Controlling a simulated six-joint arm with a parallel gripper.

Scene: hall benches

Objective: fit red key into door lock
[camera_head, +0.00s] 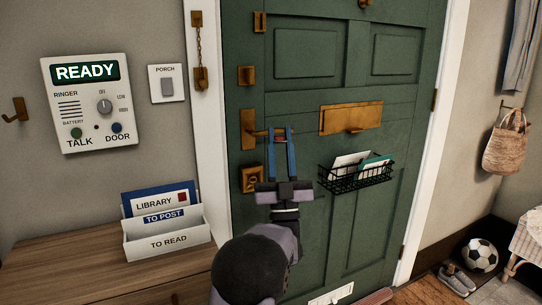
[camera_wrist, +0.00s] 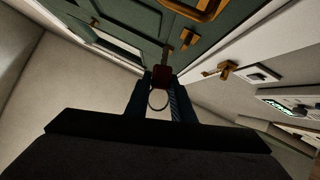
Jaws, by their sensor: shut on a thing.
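My gripper (camera_head: 277,132) is in front of the green door, its blue fingers beside the brass lever handle (camera_head: 259,133). In the wrist view my gripper (camera_wrist: 160,92) is shut on the red key (camera_wrist: 162,76). The key's dark shaft points away from the fingers toward the door, and a metal ring hangs between them. The square brass door lock (camera_head: 252,180) is on the door below the handle, left of and lower than the fingertips. The key appears apart from the lock. Whether its tip touches the door is unclear.
A wire basket (camera_head: 355,178) with papers hangs right of my gripper, below the brass letter plate (camera_head: 351,118). A letter holder (camera_head: 166,240) stands on the wooden cabinet (camera_head: 75,262) at left. A door chain (camera_head: 199,50) hangs on the white frame. An intercom panel (camera_head: 90,103) reads READY.

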